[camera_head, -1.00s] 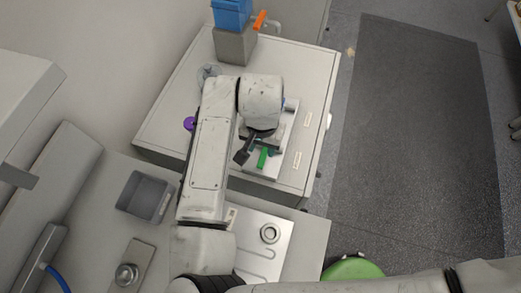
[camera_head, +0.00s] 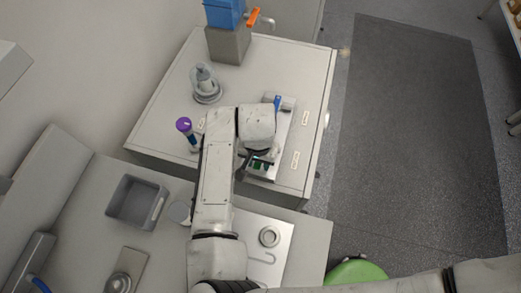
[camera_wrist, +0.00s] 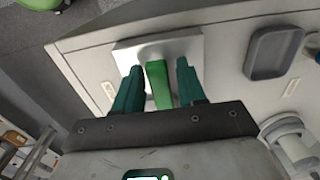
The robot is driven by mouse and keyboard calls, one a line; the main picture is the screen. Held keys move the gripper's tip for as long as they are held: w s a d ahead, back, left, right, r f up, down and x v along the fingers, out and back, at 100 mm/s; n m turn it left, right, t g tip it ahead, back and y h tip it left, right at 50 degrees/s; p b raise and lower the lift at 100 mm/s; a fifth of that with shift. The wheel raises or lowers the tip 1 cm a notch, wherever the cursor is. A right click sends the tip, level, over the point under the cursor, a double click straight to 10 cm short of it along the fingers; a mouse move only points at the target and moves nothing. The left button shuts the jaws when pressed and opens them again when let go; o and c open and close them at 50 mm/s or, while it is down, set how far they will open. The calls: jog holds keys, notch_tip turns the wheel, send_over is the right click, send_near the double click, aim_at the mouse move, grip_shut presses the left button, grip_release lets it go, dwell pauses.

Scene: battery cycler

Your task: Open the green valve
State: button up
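The green valve (camera_wrist: 158,85) shows in the wrist view as a bright green handle in front of a pale metal plate (camera_wrist: 190,48). My gripper (camera_wrist: 160,66) is open, with one dark green finger on each side of the handle. Narrow gaps seem to remain on both sides, and I cannot tell whether a finger touches it. In the head view my gripper (camera_head: 260,164) is over the near end of the metal plate on the cabinet. My wrist hides much of the valve there.
A blue handle (camera_head: 277,102) is at the plate's far end. A purple-capped bottle (camera_head: 184,125) and a glass vessel (camera_head: 206,85) stand to the left. A blue and grey device (camera_head: 229,42) stands behind. A grey tray (camera_head: 137,202) is on the near counter.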

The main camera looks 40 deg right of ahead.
jog(key=shift+c, duration=1.3)
jog(key=shift+s+d+r+n+p, duration=0.25)
jog(key=shift+n+p, duration=0.15)
jog(key=shift+p, duration=0.5)
jog(key=shift+s+d+n+p, duration=0.2)
jog(key=shift+d+n+p, duration=0.15)
jog(key=shift+n+p, duration=0.5)
jog(key=shift+s+d+f+n, duration=0.25)
jog(key=shift+d+n, duration=0.15)
jog(key=shift+n, duration=0.35)
jog(key=shift+s+d+n, duration=0.2)
jog(key=shift+n, duration=0.4)
jog(key=shift+s+d+n, duration=0.15)
jog(key=shift+s+n, duration=0.05)
jog(key=shift+n, duration=0.4)
